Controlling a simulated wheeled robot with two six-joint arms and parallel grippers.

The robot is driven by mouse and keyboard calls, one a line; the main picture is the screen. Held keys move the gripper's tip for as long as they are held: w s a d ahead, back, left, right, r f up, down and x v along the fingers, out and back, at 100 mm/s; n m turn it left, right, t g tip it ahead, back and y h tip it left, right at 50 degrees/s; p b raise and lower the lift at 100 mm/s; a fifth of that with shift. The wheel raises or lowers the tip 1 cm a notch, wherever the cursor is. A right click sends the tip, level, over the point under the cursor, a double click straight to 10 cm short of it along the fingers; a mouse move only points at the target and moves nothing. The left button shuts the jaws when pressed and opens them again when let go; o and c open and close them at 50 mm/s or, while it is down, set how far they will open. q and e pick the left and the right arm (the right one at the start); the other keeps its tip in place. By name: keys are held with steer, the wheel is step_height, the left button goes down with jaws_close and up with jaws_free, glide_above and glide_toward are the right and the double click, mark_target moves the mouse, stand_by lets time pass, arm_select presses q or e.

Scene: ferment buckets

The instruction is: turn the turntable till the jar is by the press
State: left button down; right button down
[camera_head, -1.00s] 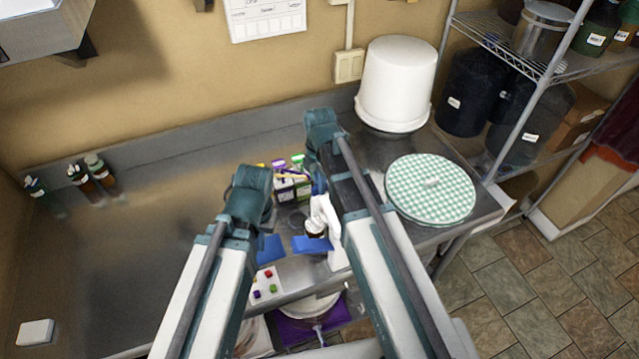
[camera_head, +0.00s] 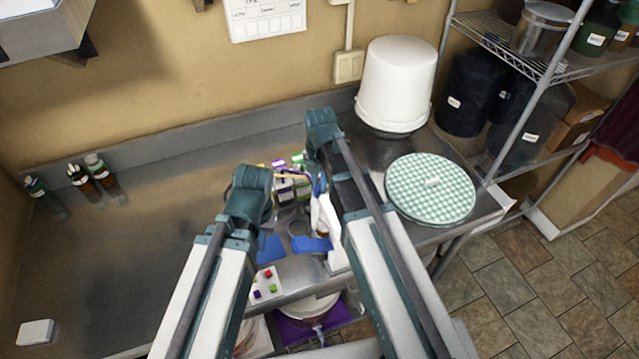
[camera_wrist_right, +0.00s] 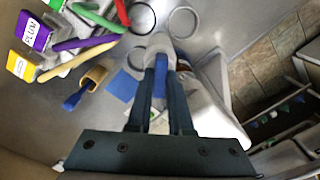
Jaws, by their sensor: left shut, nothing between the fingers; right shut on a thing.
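My right gripper (camera_wrist_right: 160,78) is shut on a pale grey knob-like piece (camera_wrist_right: 160,45) in the right wrist view. In the head view its tips are mostly hidden behind my right arm. A white upright piece (camera_head: 325,215) stands close beside it, and a large white body (camera_wrist_right: 208,105) shows beside the fingers in the wrist view. A small brown jar (camera_head: 322,230) is partly hidden by the white piece. I cannot make out the turntable, nor tell for sure which white part is the press. My left gripper is hidden behind its own arm.
A button panel (camera_head: 265,285) is at the front edge. Bottles (camera_head: 90,175) stand far left; the counter between is clear.

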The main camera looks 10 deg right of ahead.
steer(key=shift+n, duration=0.6)
stand_by(0.4)
steer(key=c, duration=0.8)
jaws_free()
steer(key=shift+r, duration=0.15)
step_height(320, 180, up, 13)
steer(key=p, duration=1.3)
steer(key=shift+r+p, duration=0.2)
steer(key=shift+p, duration=0.15)
